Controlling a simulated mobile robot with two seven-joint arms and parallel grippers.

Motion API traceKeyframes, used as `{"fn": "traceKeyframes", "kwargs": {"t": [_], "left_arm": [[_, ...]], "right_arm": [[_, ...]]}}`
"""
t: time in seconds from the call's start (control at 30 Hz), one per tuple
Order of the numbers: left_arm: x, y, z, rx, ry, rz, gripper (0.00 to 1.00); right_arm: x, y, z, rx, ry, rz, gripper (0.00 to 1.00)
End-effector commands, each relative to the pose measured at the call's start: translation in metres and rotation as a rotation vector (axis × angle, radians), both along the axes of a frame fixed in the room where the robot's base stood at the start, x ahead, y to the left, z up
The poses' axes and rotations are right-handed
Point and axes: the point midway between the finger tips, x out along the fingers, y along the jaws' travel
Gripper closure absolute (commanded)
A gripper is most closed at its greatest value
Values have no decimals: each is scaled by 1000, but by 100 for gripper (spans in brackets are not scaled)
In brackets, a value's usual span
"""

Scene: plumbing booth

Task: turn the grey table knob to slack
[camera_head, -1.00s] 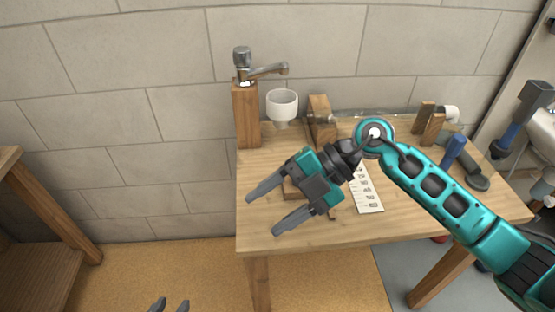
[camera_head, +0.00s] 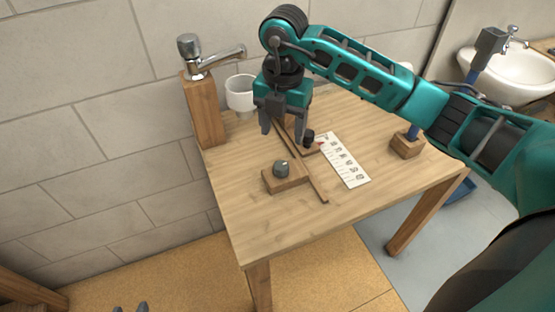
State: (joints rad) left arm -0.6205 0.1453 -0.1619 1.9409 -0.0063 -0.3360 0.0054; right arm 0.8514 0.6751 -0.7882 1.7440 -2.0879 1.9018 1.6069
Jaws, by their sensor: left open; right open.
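The grey table knob (camera_head: 281,168) sits on a small wooden block (camera_head: 290,184) near the table's front left part. A thin light mark shows on it, but its setting is too small to read. My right gripper (camera_head: 282,134) points down above and behind the knob, with its fingers apart and nothing between them. It does not touch the knob. Of my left gripper (camera_head: 130,307), only the fingertips show at the bottom edge, apart and empty, well away from the table.
A black knob (camera_head: 308,136) stands behind the grey one. A wooden strip (camera_head: 315,186) and a white marked card (camera_head: 345,160) lie beside them. A tap (camera_head: 190,47) on a wooden post and a white cup (camera_head: 241,91) stand at the back left. The table (camera_head: 240,222) is clear in front.

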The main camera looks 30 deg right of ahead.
Motion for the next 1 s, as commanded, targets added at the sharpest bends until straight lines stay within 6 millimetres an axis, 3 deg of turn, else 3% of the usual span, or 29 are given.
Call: {"fn": "traceKeyframes", "kwargs": {"t": [0.3,0.5,0.93,1.0], "left_arm": [[-2,-1,-6,-1,4,0,57],[-3,-1,-9,-3,8,1,57],[-4,-1,-10,-4,9,1,57],[-4,-1,-10,-4,8,1,57]], "right_arm": [[-1,1,-69,2,6,2,37],[-1,1,-97,2,3,3,37],[0,1,-108,3,1,4,37],[0,1,-108,3,1,4,42]]}}
